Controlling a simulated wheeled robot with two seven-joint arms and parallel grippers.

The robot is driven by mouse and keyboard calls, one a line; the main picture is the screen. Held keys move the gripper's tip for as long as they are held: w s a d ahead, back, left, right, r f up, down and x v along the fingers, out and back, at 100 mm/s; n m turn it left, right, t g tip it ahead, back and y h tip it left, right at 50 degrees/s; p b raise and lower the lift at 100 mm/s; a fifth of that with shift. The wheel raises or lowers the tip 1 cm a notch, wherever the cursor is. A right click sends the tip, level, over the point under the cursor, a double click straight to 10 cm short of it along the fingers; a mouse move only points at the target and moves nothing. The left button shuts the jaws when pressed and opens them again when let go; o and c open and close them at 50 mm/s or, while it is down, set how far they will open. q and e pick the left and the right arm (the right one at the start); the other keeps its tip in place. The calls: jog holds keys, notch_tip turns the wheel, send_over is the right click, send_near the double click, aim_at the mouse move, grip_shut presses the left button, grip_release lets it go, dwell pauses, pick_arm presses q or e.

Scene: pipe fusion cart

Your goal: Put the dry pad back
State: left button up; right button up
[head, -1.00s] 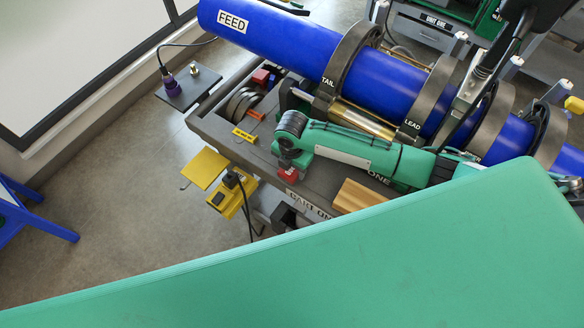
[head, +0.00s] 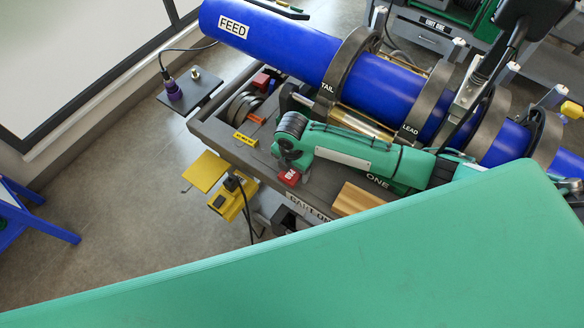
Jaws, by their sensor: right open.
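A flat yellow square (head: 205,171) sticks out at the near left end of the grey cart (head: 222,137); it looks pad-like, but I cannot tell whether it is the dry pad. My right arm reaches in from the right over the cart. Its gripper (head: 285,164) points down above the cart top and is open; its fingertips are mostly hidden by the wrist. A small red item (head: 290,178) shows just below it, and I cannot tell whether they touch. My left gripper is not in view.
A blue pipe (head: 290,50) marked FEED lies through grey clamp rings (head: 345,72) behind my arm. A wooden block (head: 353,199) sits on the cart's near side. A yellow bracket (head: 226,205) hangs below the yellow square.

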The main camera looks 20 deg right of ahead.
aim_at(292, 172)
notch_tip(292, 172, up, 8)
jog(key=p, duration=0.7)
jog(key=shift+r, duration=1.3)
